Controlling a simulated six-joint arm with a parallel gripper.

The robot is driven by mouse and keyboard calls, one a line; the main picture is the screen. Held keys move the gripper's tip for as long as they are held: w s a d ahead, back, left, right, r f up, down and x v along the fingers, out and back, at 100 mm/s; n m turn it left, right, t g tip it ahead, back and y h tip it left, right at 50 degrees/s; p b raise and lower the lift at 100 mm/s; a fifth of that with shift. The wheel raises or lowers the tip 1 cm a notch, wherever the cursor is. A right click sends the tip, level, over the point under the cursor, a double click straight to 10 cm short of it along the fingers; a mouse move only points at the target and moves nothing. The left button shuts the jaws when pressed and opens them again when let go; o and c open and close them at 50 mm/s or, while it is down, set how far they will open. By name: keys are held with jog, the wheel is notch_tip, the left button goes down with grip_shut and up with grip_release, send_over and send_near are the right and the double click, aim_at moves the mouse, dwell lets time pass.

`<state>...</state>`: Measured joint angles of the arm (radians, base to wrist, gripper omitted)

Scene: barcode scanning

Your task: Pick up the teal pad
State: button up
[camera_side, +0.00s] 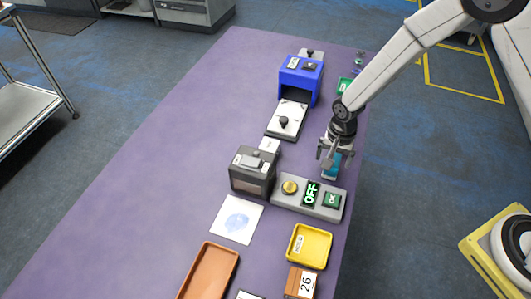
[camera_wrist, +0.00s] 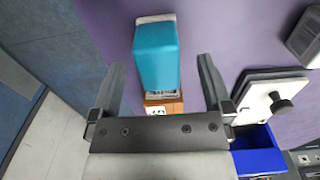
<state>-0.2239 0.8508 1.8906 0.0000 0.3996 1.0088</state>
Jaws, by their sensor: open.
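The teal pad (camera_side: 331,167) stands on the purple table near its right edge, just behind the grey control panel, in the side view. In the wrist view the teal pad (camera_wrist: 157,58) is a teal block with a pale far end and a printed strip at its near end. My gripper (camera_side: 329,156) is above the pad, pointing down. In the wrist view my gripper (camera_wrist: 161,65) is open, with one finger on each side of the pad and visible gaps between. My gripper partly hides the pad in the side view.
The control panel (camera_side: 308,198) has a yellow button, an OFF display and a green button. A dark box (camera_side: 254,171), blue scanner-like housing (camera_side: 301,76) and white plate with knob (camera_side: 286,120) stand to the left. A small orange numbered block (camera_wrist: 163,104) is close to the pad.

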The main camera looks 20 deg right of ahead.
jog(key=shift+f, duration=1.65)
grip_shut()
jog(key=shift+r, duration=0.25)
jog(key=shift+r, duration=0.85)
jog(key=s+d+r, duration=0.2)
jog(key=s+r, duration=0.9)
jog(key=s, duration=0.3)
jog(key=shift+d, duration=0.25)
